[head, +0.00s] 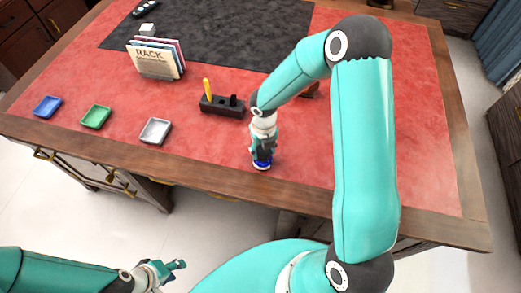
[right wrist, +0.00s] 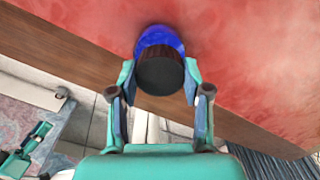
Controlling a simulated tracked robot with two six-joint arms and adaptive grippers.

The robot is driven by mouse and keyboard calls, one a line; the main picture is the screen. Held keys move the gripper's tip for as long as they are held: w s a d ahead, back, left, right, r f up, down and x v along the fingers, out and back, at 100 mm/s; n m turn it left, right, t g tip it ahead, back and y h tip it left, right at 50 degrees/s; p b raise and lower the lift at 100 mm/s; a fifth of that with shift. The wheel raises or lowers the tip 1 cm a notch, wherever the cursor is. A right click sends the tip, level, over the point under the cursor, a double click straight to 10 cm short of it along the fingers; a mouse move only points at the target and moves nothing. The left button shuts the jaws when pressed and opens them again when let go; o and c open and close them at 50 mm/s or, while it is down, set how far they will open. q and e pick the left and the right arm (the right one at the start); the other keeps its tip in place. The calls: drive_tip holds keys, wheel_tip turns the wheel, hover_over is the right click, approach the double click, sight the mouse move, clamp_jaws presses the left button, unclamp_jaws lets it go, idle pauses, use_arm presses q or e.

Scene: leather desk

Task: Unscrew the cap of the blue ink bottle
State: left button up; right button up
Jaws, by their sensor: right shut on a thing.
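The blue ink bottle (right wrist: 160,37) stands on the red leather near the desk's front edge, and its blue base also shows in the head view (head: 262,163). Its dark ribbed cap (right wrist: 160,74) is on the bottle's top in the right wrist view. My right gripper (right wrist: 160,85) is shut on the cap from above, one finger on each side; in the head view the gripper (head: 262,152) hides the cap. Whether the cap's thread is loose cannot be told. My left gripper (head: 177,266) is off the desk at the lower left, empty, with its fingers apart.
A black pen holder (head: 222,106) with a yellow pen stands just left and behind the bottle. Blue (head: 47,106), green (head: 96,116) and grey (head: 155,131) trays lie to the left. A letter rack (head: 157,60) stands behind them. The leather left of the bottle is clear.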

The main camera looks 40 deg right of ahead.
drive_tip(key=shift+r+n+p, duration=0.1)
drive_tip(key=shift+n+p, duration=0.4)
drive_tip(key=shift+p, duration=0.15)
drive_tip(key=n, duration=0.3)
drive_tip(key=o, duration=1.2)
